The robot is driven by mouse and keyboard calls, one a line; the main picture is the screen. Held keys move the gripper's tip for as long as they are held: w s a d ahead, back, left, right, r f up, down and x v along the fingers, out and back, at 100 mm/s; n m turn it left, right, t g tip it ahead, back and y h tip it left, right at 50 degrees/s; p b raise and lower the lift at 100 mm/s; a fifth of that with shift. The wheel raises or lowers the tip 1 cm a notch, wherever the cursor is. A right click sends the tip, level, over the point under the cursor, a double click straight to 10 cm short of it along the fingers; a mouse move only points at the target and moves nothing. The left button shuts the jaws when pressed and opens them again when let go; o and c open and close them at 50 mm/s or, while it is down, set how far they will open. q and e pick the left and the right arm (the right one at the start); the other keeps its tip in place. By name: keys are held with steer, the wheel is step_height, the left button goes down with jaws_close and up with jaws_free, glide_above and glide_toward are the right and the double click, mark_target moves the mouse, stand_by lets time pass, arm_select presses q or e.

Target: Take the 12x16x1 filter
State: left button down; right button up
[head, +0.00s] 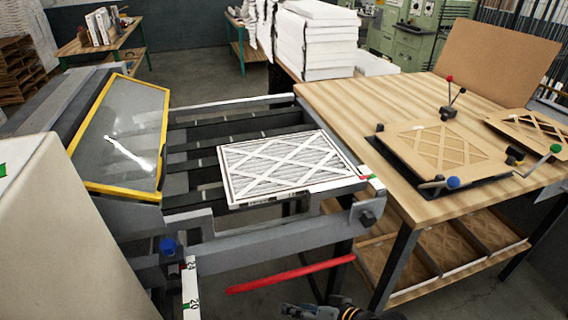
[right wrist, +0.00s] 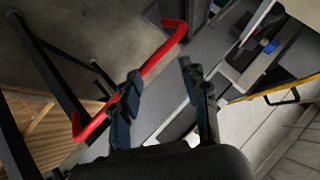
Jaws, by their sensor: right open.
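A flat filter (head: 285,165) with a white frame and a diamond lattice over pleats lies on the dark rails of the machine. Its front edge carries small print that I cannot read. My right gripper (head: 325,311) is only partly in view at the bottom edge of the head view, in front of and below the filter. In the right wrist view my right gripper (right wrist: 161,74) has its two fingers apart with nothing between them. The filter does not show clearly in that view. My left gripper is not in view.
A red bar (head: 290,275) sits low in front of the machine, close to my right gripper. A yellow-framed guard (head: 112,187) stands left of the filter. A wooden table (head: 345,97) with a brown lattice panel (head: 440,148) is at right, with trays (head: 430,245) below.

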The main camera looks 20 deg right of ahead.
steer(key=w+d+r+m+t+y, duration=0.1)
steer(key=w+r+m+t, duration=0.25)
steer(key=w, duration=0.25)
steer(key=m+t+h, duration=0.3)
steer(key=m+t, duration=0.2)
steer(key=m, duration=0.5)
glide_toward(299, 193)
steer(key=shift+t, duration=0.35)
steer(key=x, duration=0.2)
steer(key=f+p+x, duration=0.1)
steer(key=x, duration=0.2)
steer(key=shift+w, duration=0.1)
steer(key=shift+r+p+x, duration=0.2)
steer(key=shift+p+x, duration=0.2)
steer(key=shift+x, duration=2.5)
steer(key=shift+c, duration=0.9)
jaws_close()
